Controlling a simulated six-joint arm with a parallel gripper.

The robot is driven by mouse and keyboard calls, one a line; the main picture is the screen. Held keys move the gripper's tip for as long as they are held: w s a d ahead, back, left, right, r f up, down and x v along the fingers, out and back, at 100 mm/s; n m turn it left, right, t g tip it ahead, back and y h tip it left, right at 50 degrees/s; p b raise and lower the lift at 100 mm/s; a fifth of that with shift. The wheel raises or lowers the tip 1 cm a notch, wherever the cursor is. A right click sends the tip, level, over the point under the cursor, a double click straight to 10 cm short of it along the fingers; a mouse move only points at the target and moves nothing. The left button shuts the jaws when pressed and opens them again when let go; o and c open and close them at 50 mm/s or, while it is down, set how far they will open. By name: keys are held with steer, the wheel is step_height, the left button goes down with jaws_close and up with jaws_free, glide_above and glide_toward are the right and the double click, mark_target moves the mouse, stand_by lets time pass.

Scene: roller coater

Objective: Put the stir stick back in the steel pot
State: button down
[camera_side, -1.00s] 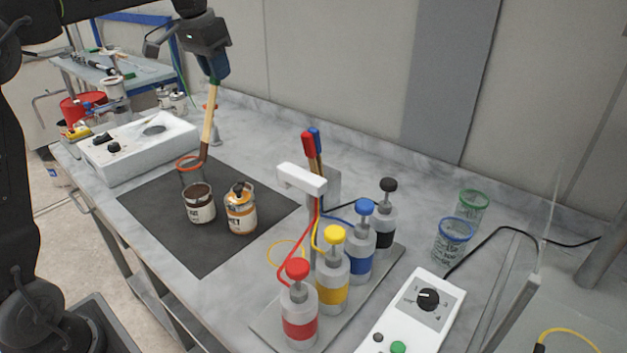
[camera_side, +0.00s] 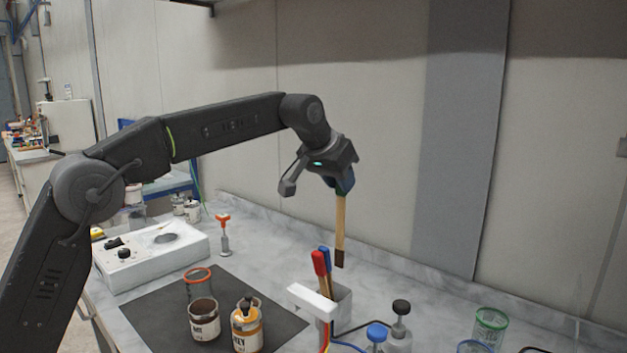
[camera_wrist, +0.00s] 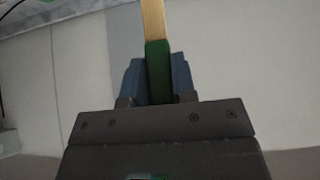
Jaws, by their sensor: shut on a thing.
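The stir stick is a wooden stick (camera_side: 340,222) with a green end and a dark brown stained tip. My gripper (camera_side: 343,187) is shut on its green end. The stick hangs nearly upright, tip down and in the air. In the wrist view the green end sits between the blue fingers of my gripper (camera_wrist: 158,75); the tip is out of that view. The steel pot (camera_side: 342,303) is the grey holder with a red-handled and a blue-handled stick standing in it. In the side view the stick's tip appears just above the pot; the exact gap is unclear.
A white bracket (camera_side: 312,301) partly hides the pot. Pump bottles with a blue top (camera_side: 376,334) and a black top (camera_side: 401,308) stand to its right. A brown jar (camera_side: 204,322), an orange jar (camera_side: 247,328) and a red-rimmed cup (camera_side: 199,284) are on the dark mat.

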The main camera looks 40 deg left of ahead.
mark_target(339, 242)
steer(key=shift+f, duration=0.1)
stand_by(0.3)
steer(key=shift+f, duration=5)
steer(key=shift+f, duration=1.65)
steer(key=c, duration=0.8)
jaws_free()
steer(key=shift+c, duration=0.2)
